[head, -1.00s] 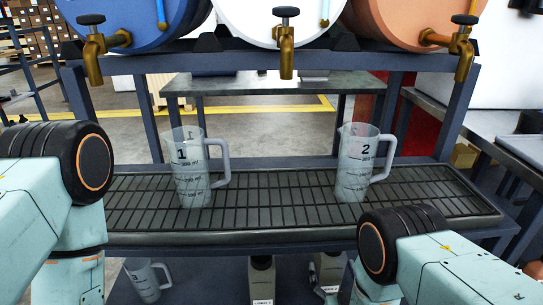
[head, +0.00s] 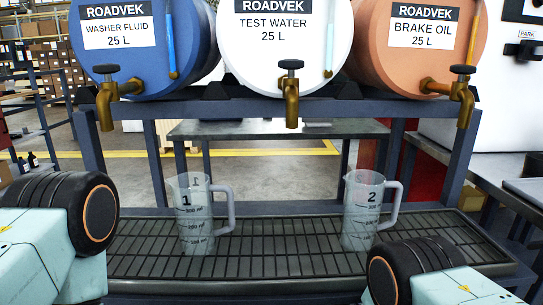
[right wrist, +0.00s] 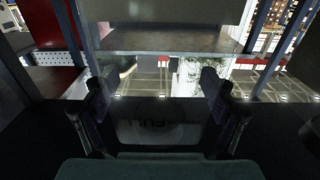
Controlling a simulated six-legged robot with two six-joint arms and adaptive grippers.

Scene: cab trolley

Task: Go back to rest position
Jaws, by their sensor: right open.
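My right gripper (right wrist: 156,88) shows in the right wrist view with its two fingers apart and nothing held between them. My left gripper is out of view; in the head view only bent arm links of mine show at the lower left and lower right. Clear measuring jug 1 (head: 193,225) and clear measuring jug 2 (head: 362,215) stand upright on the black grated tray (head: 275,240), handles to the right. Neither is touched by a gripper.
Above the tray hang brass taps of the blue washer fluid barrel (head: 120,60), white test water barrel (head: 290,65) and orange brake oil barrel (head: 415,60). A metal bench (head: 280,130) stands behind.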

